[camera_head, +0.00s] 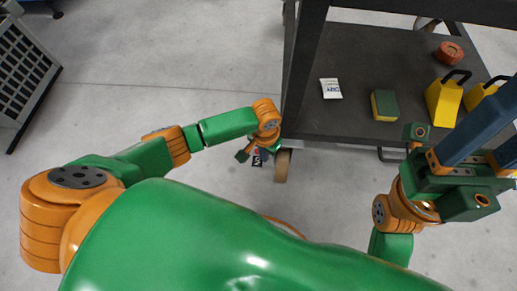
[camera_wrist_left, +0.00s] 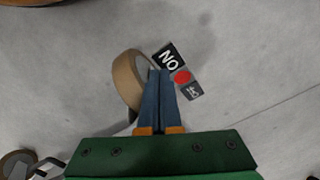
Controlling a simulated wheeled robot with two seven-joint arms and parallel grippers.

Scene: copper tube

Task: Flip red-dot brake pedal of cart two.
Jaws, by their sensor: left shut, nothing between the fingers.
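The brake pedal (camera_wrist_left: 182,77) is a small dark plate with a red dot between a black "NO" label and a grey label. It sits beside a tan caster wheel (camera_wrist_left: 125,80) of the cart. In the head view the wheel (camera_head: 282,166) is under the cart's near left corner, with the label (camera_head: 257,160) beside it. My left gripper (camera_wrist_left: 160,72) is shut and empty, its fingertips right at the pedal's left side; contact cannot be told. My right gripper (camera_head: 490,130) is at the right edge, its fingertips cut off.
The dark cart shelf (camera_head: 345,70) carries a white packet (camera_head: 330,88), a green-yellow sponge (camera_head: 384,105), yellow containers (camera_head: 444,100) and an orange round object (camera_head: 449,52). A grey crate (camera_head: 22,65) stands at left. The floor between is clear. Another wheel (camera_wrist_left: 15,163) shows at lower left.

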